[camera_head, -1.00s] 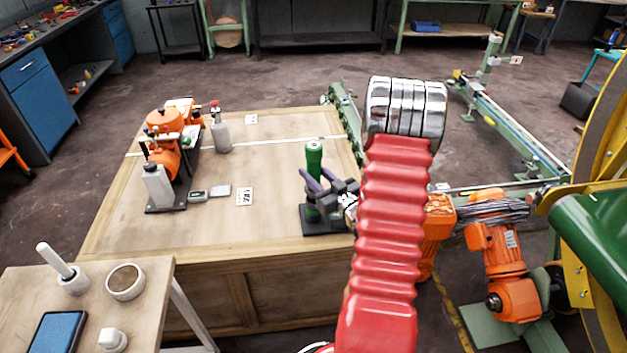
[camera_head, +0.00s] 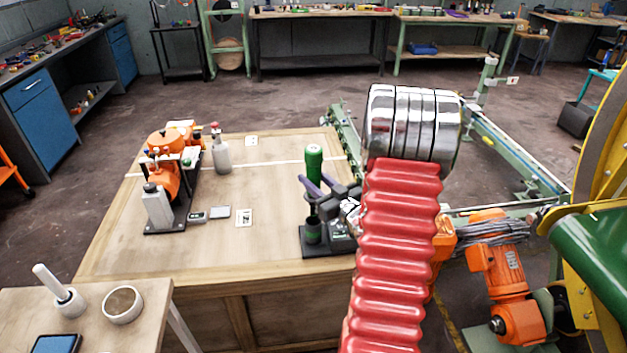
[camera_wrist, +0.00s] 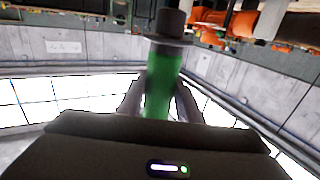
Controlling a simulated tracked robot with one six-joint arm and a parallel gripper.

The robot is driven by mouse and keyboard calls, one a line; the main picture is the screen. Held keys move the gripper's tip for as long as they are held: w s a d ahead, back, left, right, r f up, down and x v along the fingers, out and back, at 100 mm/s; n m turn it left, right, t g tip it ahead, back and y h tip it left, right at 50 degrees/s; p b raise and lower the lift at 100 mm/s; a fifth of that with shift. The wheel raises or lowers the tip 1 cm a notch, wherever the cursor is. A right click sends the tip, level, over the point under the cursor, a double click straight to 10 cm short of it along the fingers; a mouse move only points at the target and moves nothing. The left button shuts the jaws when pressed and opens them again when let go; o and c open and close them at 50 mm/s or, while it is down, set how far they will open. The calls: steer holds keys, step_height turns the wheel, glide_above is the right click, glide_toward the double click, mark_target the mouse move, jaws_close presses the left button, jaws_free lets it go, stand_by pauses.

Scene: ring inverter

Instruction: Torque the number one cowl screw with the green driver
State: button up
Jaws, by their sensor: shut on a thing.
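The green driver (camera_head: 314,162) is upright above the small black stand (camera_head: 314,242) on the right of the wooden table. My gripper (camera_head: 318,188), dark with purplish fingers, is shut around the driver's handle. In the wrist view the green handle (camera_wrist: 162,85) sits between both fingers, with a dark collar and end beyond. The driver's lower end is hard to make out near the stand's cup. An orange machine (camera_head: 165,175) stands on a black base at the table's left. I cannot make out any numbered cowl screw.
The table between machine and stand is mostly clear.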

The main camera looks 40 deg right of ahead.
steer(key=w+a+r+y, duration=0.1)
steer(key=w+a, duration=0.4)
steer(key=a, duration=0.4)
steer(key=w+a, duration=0.5)
steer(key=a, duration=0.4)
steer(key=a+n+y, duration=0.1)
steer(key=a, duration=1.7)
steer(key=shift+a+f, duration=0.15)
steer(key=shift+a, duration=0.1)
